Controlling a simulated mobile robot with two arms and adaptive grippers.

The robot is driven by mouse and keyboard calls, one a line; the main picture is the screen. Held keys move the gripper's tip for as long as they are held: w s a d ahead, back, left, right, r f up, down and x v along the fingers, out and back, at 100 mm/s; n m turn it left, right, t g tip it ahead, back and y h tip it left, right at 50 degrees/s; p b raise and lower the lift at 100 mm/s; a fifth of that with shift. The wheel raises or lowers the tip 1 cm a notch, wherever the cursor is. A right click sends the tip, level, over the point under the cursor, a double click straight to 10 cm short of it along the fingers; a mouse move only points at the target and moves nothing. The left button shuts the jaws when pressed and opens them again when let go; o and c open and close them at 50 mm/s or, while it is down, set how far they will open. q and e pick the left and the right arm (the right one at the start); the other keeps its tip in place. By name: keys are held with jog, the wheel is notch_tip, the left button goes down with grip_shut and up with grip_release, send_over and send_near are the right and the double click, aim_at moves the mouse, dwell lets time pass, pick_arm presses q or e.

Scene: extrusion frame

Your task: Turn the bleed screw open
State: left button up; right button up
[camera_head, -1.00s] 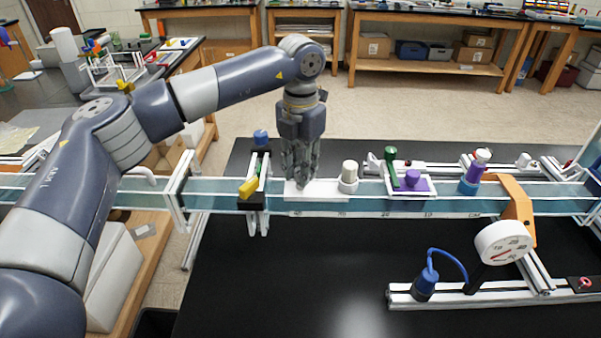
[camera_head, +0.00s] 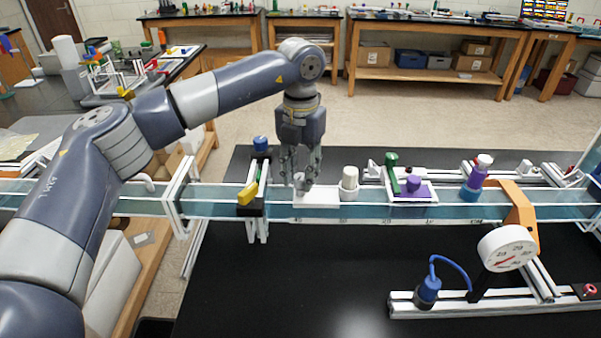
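My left gripper (camera_head: 301,184) points down over a white plate (camera_head: 318,198) on the teal channel. Its two fingers are apart, with a gap showing between them. A small grey piece (camera_head: 299,179) stands on the plate between or just behind the fingertips; it may be the bleed screw, but it is partly hidden. I cannot tell whether the fingers touch it. A white round knob (camera_head: 349,178) stands just right of the gripper. My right gripper is not in view.
A yellow lever (camera_head: 247,193) on a black clamp stands left of the gripper. The black tabletop (camera_head: 290,280) in front is clear.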

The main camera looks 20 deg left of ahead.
aim_at(301, 176)
pick_arm(q)
jog(key=shift+o, duration=0.4)
jog(key=shift+r, duration=0.1)
notch_tip(301, 176, up, 12)
dwell(0.3)
